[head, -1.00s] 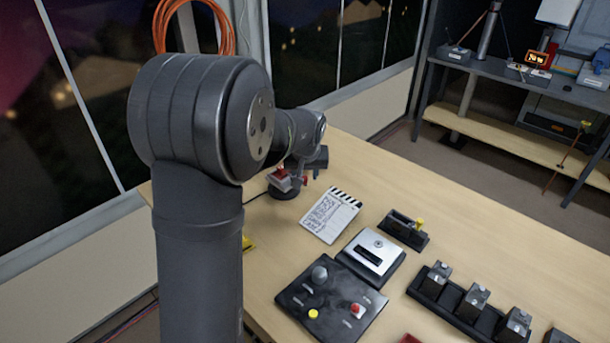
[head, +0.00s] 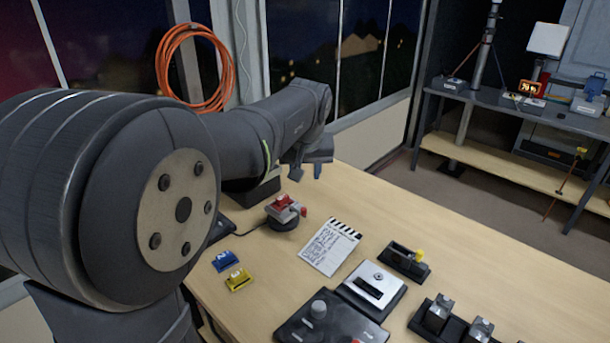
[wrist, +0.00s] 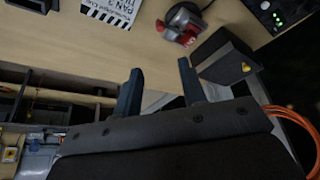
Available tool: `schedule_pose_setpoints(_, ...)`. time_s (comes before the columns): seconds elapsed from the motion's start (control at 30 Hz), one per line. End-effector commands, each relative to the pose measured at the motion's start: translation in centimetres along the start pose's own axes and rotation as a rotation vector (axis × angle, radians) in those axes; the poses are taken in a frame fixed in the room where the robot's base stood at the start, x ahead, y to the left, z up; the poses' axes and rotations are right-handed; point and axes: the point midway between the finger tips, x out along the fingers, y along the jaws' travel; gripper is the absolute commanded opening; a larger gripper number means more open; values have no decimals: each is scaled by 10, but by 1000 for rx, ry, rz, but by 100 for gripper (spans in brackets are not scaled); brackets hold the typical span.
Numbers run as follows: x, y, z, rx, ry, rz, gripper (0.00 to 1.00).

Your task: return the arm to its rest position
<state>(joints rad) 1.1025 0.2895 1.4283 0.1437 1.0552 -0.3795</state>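My gripper (head: 318,168) is at the far end of my arm, raised above the back of the table (head: 440,215), near the window side. In the wrist view my gripper (wrist: 158,92) shows two dark fingers standing apart with nothing between them. Past the fingertips are the table top and its edge. My upper arm and elbow fill the left of the head view and hide part of the table.
A red-and-grey device on a round base (head: 284,212) stands near the gripper. A clapperboard (head: 330,246), a silver-topped box (head: 372,285), a knobbed panel (head: 330,325), and blue (head: 224,260) and yellow (head: 239,279) pieces lie on the table. A shelf (head: 520,100) stands behind.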

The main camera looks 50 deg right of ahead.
Motion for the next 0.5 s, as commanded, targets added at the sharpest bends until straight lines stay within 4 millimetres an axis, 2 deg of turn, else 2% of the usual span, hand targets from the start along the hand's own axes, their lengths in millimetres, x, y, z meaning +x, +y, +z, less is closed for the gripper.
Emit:
schedule_pose_setpoints(0.27,2,0,0,0,-1,0,38)
schedule_pose_setpoints(0.37,9,0,0,0,-2,-1,38)
schedule_pose_setpoints(0.5,30,0,0,-1,-3,-1,38)
